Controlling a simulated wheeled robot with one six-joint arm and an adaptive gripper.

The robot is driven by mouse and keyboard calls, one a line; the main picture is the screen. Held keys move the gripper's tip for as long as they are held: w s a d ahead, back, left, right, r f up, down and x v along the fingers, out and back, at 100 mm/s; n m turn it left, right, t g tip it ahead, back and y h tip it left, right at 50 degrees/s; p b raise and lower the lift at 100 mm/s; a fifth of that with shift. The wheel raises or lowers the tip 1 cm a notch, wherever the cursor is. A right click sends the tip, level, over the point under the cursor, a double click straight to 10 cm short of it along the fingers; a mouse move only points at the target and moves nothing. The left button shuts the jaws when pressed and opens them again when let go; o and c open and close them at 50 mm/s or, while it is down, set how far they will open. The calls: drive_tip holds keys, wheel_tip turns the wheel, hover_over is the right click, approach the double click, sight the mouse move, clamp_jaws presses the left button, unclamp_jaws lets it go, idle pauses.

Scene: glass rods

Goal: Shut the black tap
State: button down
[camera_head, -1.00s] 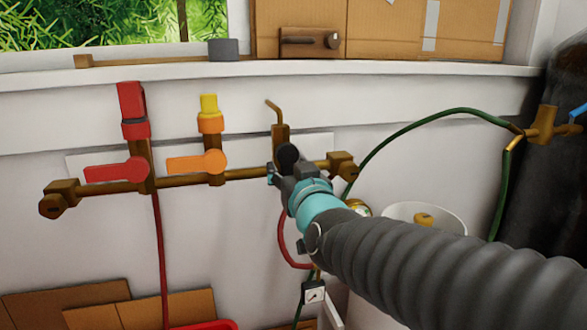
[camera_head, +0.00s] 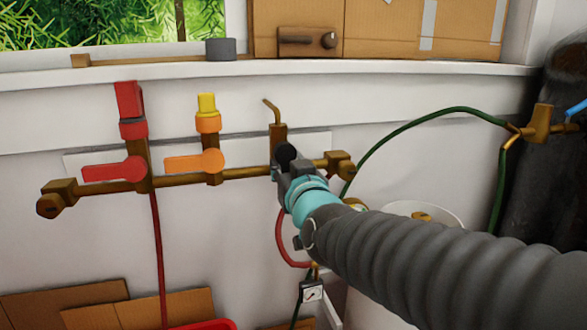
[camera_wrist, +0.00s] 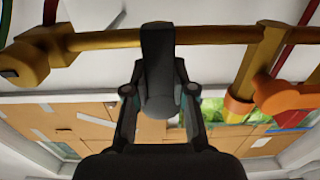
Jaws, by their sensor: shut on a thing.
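The black tap (camera_head: 286,154) is on the brass manifold pipe at the right, below a thin bent brass spout. Most of it is hidden behind my gripper in the head view. In the wrist view the black tap handle (camera_wrist: 158,60) stands across the brass pipe, between my gripper's fingers (camera_wrist: 158,92). My gripper (camera_head: 287,172) is shut on this handle, with one finger on each side. The manifold pipe (camera_head: 245,174) also carries a red tap (camera_head: 115,170) and an orange tap (camera_head: 195,162), both with their levers lying along the pipe to the left.
A red hose (camera_head: 281,235) hangs below the black tap, near a small gauge (camera_head: 312,291). A white bucket (camera_head: 440,212) stands behind my arm. Cardboard (camera_head: 70,305) lies at the lower left.

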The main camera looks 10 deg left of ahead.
drive_tip(key=shift+s+a+r+m+b, duration=0.1)
drive_tip(key=shift+a+m+b, duration=0.1)
drive_tip(key=shift+m+b, duration=0.6)
drive_tip(key=shift+s+a+r+m+b, duration=0.15)
drive_tip(key=shift+m+b, duration=0.45)
drive_tip(key=shift+m, duration=0.3)
drive_tip(key=shift+s+a+r+m+b, duration=0.1)
drive_tip(key=shift+a+r+m+b, duration=0.3)
drive_tip(key=shift+m, duration=2.05)
drive_tip(key=shift+s+a+r+m+b, duration=0.15)
drive_tip(key=shift+r+m+b, duration=0.45)
drive_tip(key=shift+m, duration=1.8)
drive_tip(key=shift+s+a+r+m+b, duration=0.1)
drive_tip(key=shift+a+r+m+b, duration=0.3)
drive_tip(key=shift+m, duration=2.05)
drive_tip(key=shift+d+r, duration=0.1)
drive_tip(key=shift+d, duration=0.05)
drive_tip(key=c, duration=1)
unclamp_jaws()
drive_tip(key=shift+w, duration=0.1)
drive_tip(key=shift+o, duration=0.3)
drive_tip(key=shift+f, duration=0.2)
